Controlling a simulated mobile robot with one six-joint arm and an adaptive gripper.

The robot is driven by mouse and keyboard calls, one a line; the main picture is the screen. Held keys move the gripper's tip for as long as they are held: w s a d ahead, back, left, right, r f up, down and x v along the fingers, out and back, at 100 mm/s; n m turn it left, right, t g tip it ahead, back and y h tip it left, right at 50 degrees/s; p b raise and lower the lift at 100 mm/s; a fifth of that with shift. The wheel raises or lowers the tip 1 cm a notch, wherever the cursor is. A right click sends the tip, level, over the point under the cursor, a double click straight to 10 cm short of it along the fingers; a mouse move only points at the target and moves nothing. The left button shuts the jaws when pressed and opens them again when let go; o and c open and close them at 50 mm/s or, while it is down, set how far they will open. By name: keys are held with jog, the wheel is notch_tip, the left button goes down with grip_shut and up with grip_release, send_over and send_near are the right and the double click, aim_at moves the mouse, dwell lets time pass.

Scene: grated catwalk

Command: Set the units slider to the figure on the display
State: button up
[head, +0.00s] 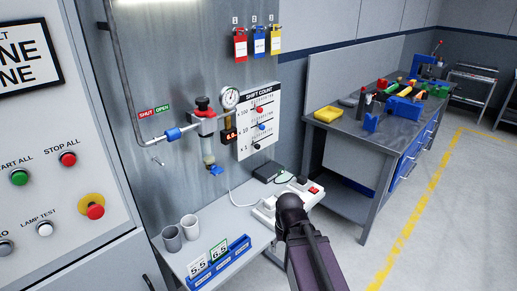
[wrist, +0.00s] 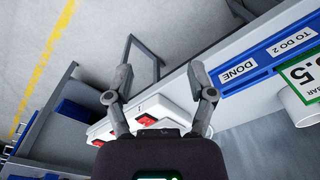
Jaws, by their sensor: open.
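The white SHIFT COUNT board (head: 270,97) hangs on the metal wall in the head view. It has three slider rows marked x 100, x 10 and x 1. The x 100 knob (head: 259,110) is red and the x 10 knob (head: 261,127) is blue. The units knob (head: 257,145) on the x 1 row is dark and sits near the row's left part; its exact figure is too small to read. A small display (head: 230,135) with orange digits is left of the board; I cannot read it surely. My gripper (wrist: 160,70) is open and empty, away from the board.
A white bench (head: 205,262) below the board holds two grey cups (head: 181,234), blue card trays (head: 220,266), a black box (head: 267,172) and a white power strip (head: 265,207). A gauge (head: 229,97) and valve piping stand left of the board. A workbench (head: 375,135) is at right.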

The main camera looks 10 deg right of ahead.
aim_at(259, 147)
jog(key=w+r+m+t+y+b, duration=0.2)
jog(key=w+m, duration=0.4)
jog(key=w, duration=0.3)
jog(key=w+a+r+m+t+y+b, duration=0.1)
jog(key=w+m+t+y, duration=0.3)
jog(key=w, duration=0.5)
jog(key=w+r+m+t+y+b, duration=0.2)
jog(key=w+m+t+y+b, duration=0.1)
jog(key=w+m, duration=0.4)
jog(key=shift+w+a+r+m+y, duration=0.1)
jog(key=shift+w+r+m+y, duration=0.05)
jog(key=shift+w, duration=0.3)
jog(key=shift+w+a+r+m+y, duration=0.1)
jog(key=shift+w+r+m+y, duration=0.05)
jog(key=shift+w, duration=0.3)
jog(key=w+d+r+m+t+b, duration=0.2)
jog(key=w+d+r+m+t, duration=0.2)
jog(key=w+d+m, duration=0.3)
jog(key=shift+w+d+r+m+t, duration=0.15)
jog(key=shift+w+r+m+t, duration=0.25)
jog(key=shift+m+t, duration=0.65)
jog(key=shift+w, duration=0.1)
jog(key=x, duration=1.3)
jog(key=shift+w+a+f, duration=0.15)
jog(key=shift+a+f, duration=0.05)
jog(key=shift+a, duration=0.15)
